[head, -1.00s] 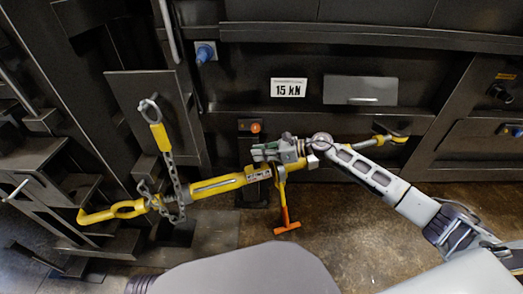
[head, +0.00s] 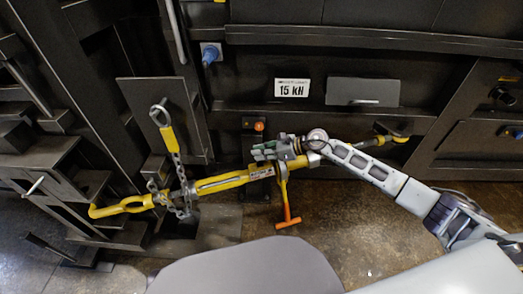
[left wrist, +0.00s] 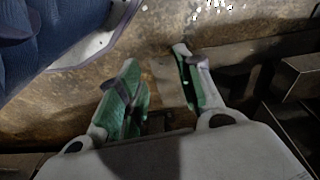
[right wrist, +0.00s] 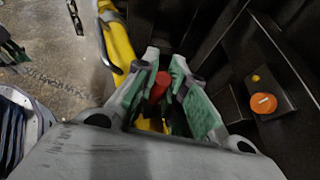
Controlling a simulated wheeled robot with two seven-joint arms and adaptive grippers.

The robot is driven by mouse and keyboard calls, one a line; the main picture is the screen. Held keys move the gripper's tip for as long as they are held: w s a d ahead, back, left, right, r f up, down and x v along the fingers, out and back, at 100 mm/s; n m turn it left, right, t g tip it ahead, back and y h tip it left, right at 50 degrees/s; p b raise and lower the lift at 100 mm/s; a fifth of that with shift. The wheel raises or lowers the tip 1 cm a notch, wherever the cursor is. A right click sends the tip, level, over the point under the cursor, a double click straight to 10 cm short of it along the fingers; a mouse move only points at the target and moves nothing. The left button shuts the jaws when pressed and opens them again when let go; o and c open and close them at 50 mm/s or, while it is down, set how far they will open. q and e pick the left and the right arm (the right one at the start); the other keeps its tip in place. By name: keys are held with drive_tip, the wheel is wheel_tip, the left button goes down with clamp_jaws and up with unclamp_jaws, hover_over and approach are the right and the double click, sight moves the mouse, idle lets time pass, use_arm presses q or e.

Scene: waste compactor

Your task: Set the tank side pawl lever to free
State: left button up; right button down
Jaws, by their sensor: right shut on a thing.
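A yellow ratchet binder (head: 222,182) runs across the front of the dark machine, with a yellow hook at its left end. An orange T-handle (head: 287,212) hangs down from its middle. My right gripper (head: 260,153) is at the top of the ratchet body. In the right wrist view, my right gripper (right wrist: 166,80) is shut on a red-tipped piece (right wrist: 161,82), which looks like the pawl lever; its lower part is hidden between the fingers. The yellow binder (right wrist: 118,42) passes beside it. My left gripper (left wrist: 155,90) is open and empty above the floor.
A small box with an orange button (head: 259,126) stands close behind my right gripper. A "15 kN" label (head: 292,88) is on the panel.

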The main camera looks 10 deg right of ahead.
drive_tip(key=h+p, duration=0.1)
drive_tip(key=p, duration=0.2)
drive_tip(key=shift+a+r, duration=0.1)
drive_tip(key=shift+a, duration=0.3)
use_arm(q)
drive_tip(key=s+a+f, duration=0.1)
drive_tip(key=a+f, duration=0.2)
drive_tip(key=f, duration=0.7)
drive_tip(key=shift+s+f+t, duration=0.3)
drive_tip(key=shift+s+f, duration=0.05)
drive_tip(key=shift+a, duration=0.1)
use_arm(e)
drive_tip(key=c, duration=1.5)
unclamp_jaws()
drive_tip(key=shift+a, duration=0.1)
drive_tip(key=shift+o, duration=0.2)
drive_tip(key=shift+d, duration=0.2)
drive_tip(key=v, duration=1.1)
drive_tip(key=shift+d+r, duration=0.15)
drive_tip(key=shift+r, duration=0.2)
